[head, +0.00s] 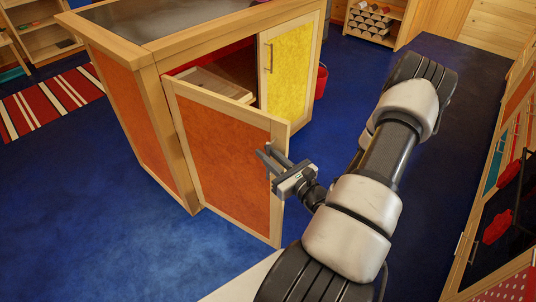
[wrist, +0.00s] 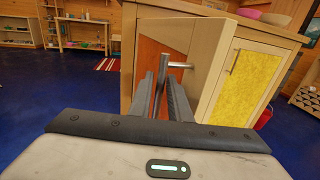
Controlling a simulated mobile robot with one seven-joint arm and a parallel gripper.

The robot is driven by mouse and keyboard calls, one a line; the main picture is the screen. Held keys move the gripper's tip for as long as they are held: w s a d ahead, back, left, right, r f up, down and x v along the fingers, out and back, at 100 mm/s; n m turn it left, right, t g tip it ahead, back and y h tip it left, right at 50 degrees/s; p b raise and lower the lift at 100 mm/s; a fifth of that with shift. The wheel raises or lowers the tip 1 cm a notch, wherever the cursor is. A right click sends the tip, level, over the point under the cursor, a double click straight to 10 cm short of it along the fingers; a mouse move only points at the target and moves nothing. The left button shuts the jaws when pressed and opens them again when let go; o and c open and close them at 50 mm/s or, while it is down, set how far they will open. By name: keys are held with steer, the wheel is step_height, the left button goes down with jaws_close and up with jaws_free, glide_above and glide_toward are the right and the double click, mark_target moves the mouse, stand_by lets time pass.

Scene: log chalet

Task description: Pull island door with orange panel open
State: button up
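The island door with the orange panel (head: 225,150) stands part-way open, its free edge swung out to the right. In the wrist view a strip of its orange panel (wrist: 149,68) and its light wood frame show. My gripper (head: 272,158) is at the door's outer face near the free edge. In the wrist view its two fingers (wrist: 164,85) stand apart on either side of the metal bar handle (wrist: 164,68). The bar lies between them, seemingly with some room. Contact with the handle is not clear.
The island (head: 143,50) has a dark top and a closed yellow door (head: 291,70) on the right. A shelf shows inside the opening. A red bucket (head: 321,81) stands beyond it. Cabinets (head: 500,180) line the right side. Blue floor (head: 80,190) lies clear at left.

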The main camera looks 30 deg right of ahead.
steer(key=s+d, duration=0.1)
steer(key=s, duration=1.6)
steer(key=shift+s, duration=0.2)
steer(key=shift+d, duration=0.1)
